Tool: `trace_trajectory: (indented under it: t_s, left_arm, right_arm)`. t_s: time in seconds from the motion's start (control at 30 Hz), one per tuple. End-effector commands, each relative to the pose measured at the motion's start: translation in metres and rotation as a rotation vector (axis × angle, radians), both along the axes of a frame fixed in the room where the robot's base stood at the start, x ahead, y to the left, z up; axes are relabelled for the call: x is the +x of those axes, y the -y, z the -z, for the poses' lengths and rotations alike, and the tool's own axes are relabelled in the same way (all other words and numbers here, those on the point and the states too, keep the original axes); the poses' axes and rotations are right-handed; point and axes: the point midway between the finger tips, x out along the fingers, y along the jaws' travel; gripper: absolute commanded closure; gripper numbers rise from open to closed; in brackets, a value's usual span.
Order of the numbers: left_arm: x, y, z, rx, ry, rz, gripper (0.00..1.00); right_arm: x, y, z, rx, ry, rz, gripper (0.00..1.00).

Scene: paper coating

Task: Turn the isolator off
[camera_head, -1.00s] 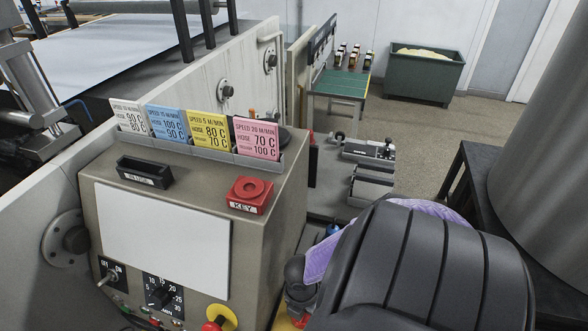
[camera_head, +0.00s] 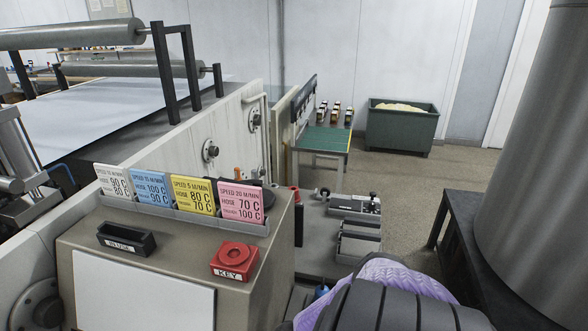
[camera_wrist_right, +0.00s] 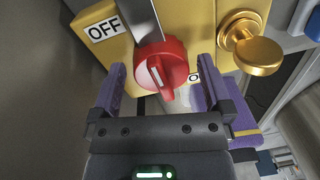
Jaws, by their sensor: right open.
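The isolator's red rotary knob (camera_wrist_right: 161,66) shows in the right wrist view, mounted on a yellow plate (camera_wrist_right: 88,15) with a white OFF label (camera_wrist_right: 104,29). A second white label is partly hidden behind the knob. My right gripper (camera_wrist_right: 160,80) is open, with its purple fingers on either side of the knob and pointing at it. Whether either finger touches the knob cannot be told. In the head view only part of my right arm shows at the bottom, and the isolator is hidden. My left gripper is not in view.
A gold knob (camera_wrist_right: 258,57) sits right of the red one, close to the right finger. A grey metal bar (camera_wrist_right: 141,18) runs above the knob. In the head view, the control console (camera_head: 268,240) with colored speed cards and a red KEY holder (camera_head: 234,258) stands left of my arm.

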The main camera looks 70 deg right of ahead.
Motion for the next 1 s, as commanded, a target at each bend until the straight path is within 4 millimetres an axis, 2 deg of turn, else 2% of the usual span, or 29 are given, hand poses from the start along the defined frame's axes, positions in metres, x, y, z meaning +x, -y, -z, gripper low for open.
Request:
trace_trajectory:
  t_s: [0.3,0.4,0.53,1.0]
  left_arm:
    - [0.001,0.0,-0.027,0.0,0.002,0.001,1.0]
    - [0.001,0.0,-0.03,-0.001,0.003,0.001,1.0]
    - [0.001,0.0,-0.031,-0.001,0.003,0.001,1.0]
    - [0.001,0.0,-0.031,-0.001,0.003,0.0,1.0]
  right_arm:
    - [0.004,0.001,-0.072,-0.002,0.0,-0.004,0.0]
    - [0.005,0.001,-0.088,-0.001,0.0,-0.003,0.0]
    - [0.005,0.0,-0.095,-0.001,-0.001,-0.002,0.0]
    - [0.006,0.0,-0.095,0.0,-0.001,-0.001,0.0]
